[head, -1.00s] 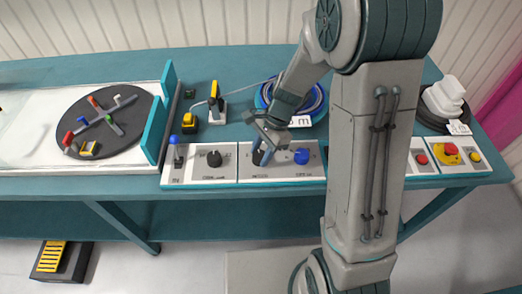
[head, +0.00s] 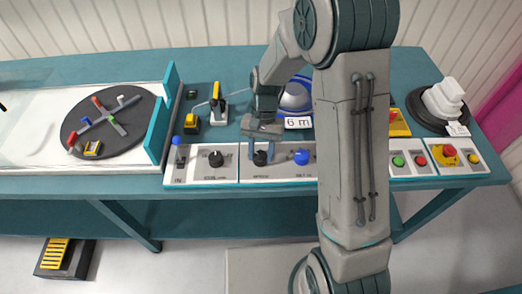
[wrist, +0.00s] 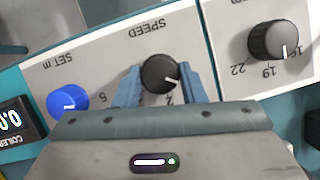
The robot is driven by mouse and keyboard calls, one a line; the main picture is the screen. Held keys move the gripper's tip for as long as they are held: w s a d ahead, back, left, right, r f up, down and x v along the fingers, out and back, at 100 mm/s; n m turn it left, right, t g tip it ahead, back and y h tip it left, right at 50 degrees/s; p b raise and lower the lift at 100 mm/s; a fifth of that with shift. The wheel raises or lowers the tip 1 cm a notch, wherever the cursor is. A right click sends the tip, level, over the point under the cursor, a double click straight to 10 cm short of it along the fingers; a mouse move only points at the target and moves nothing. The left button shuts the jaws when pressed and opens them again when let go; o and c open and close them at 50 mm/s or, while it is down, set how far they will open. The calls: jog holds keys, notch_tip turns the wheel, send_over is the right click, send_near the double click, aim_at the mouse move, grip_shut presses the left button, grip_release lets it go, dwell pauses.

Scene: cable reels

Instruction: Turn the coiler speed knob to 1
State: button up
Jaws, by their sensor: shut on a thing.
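The black speed knob (head: 260,158) sits on the white control panel, under my gripper (head: 261,153). In the wrist view the speed knob (wrist: 158,72) stands between the two blue fingers of my gripper (wrist: 160,84), which is shut on it from both sides. The panel appears upside down there, with the word SPEED above the knob. The knob's white mark points to the right and slightly down in that view. A 5 shows at the lower left and what looks like a 2 just below the knob. Other digits are hidden by the fingers.
A blue SET knob (head: 301,157) is close on the right and another black knob (head: 215,158) on the left. A blue-handled lever (head: 178,150) stands further left.

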jog(key=shift+r+n+h, duration=0.1)
jog(key=shift+n+h, duration=0.2)
jog(key=shift+n, duration=0.3)
jog(key=o, duration=1)
jog(key=v, duration=1.3)
jog(key=shift+w+r, duration=0.2)
jog(key=shift+r, duration=0.15)
jog(key=s+d+r+n+t, duration=0.1)
jog(key=s+d+r+t, duration=0.1)
jog(key=s+d, duration=0.3)
jog(key=s+d+r+t, duration=0.2)
jog(key=s+d+t, duration=0.3)
jog(key=s, duration=0.8)
jog(key=shift+d+r+n+h, duration=0.3)
jog(key=shift+d+r+n, duration=0.1)
jog(key=shift+d, duration=0.1)
